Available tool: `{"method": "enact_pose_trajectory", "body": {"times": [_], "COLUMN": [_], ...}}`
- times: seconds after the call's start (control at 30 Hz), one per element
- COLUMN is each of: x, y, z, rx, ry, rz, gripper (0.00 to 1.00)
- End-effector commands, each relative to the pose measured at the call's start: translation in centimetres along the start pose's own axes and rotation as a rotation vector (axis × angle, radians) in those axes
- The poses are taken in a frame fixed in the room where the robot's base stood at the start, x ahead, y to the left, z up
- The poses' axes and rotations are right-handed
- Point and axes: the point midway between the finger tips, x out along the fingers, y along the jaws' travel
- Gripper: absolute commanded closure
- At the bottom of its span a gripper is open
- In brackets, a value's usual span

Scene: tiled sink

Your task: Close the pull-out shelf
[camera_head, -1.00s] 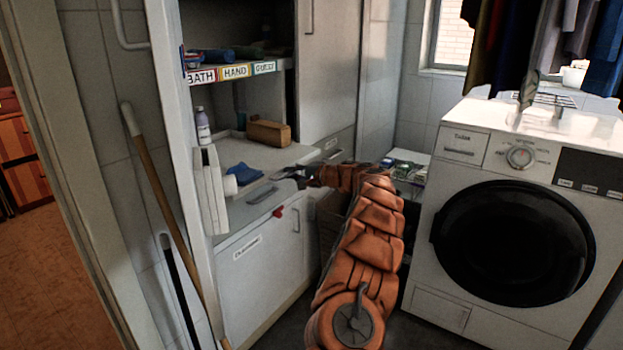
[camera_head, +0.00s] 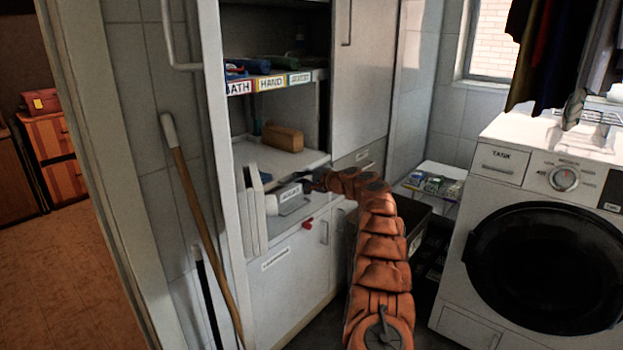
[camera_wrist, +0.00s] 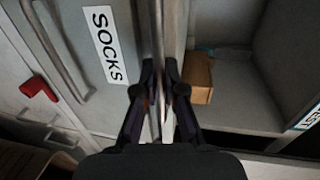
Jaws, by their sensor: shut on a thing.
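The pull-out shelf (camera_head: 268,157) is a white board in the cabinet, with a brown block (camera_head: 283,137) towards its back. My gripper (camera_head: 305,180) is at the right part of its front, above a labelled front panel (camera_head: 290,193). In the wrist view my fingers (camera_wrist: 162,88) are closed from both sides around a thin upright-looking edge (camera_wrist: 158,40). The block (camera_wrist: 198,77) and grey shelf surface lie right of it, and a panel with a SOCKS label (camera_wrist: 108,57) lies left. How far out the shelf stands is hard to tell.
Upright white panels (camera_head: 252,215) stand at the cabinet's left front. A wooden-handled stick (camera_head: 190,200) leans on the tiles. A washing machine (camera_head: 540,250) stands right, a small wire rack (camera_head: 435,182) behind my arm. Dark floor lies between.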

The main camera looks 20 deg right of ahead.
Motion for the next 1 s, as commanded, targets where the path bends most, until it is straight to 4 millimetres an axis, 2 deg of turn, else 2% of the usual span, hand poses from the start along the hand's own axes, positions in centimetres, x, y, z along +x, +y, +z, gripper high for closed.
{"method": "enact_pose_trajectory", "body": {"times": [0.4, 0.43, 0.67, 1.0], "x": [0.17, 0.16, 0.20, 0.16], "y": [-0.13, -0.13, -0.10, -0.08], "z": [0.02, 0.01, 0.07, 0.10], "rx": [0.000, 0.000, 0.000, 0.000], "ry": [0.001, 0.001, 0.000, 0.000], "rz": [-0.002, -0.002, -0.001, 0.000], "gripper": [1.00, 0.89, 0.65, 0.65]}}
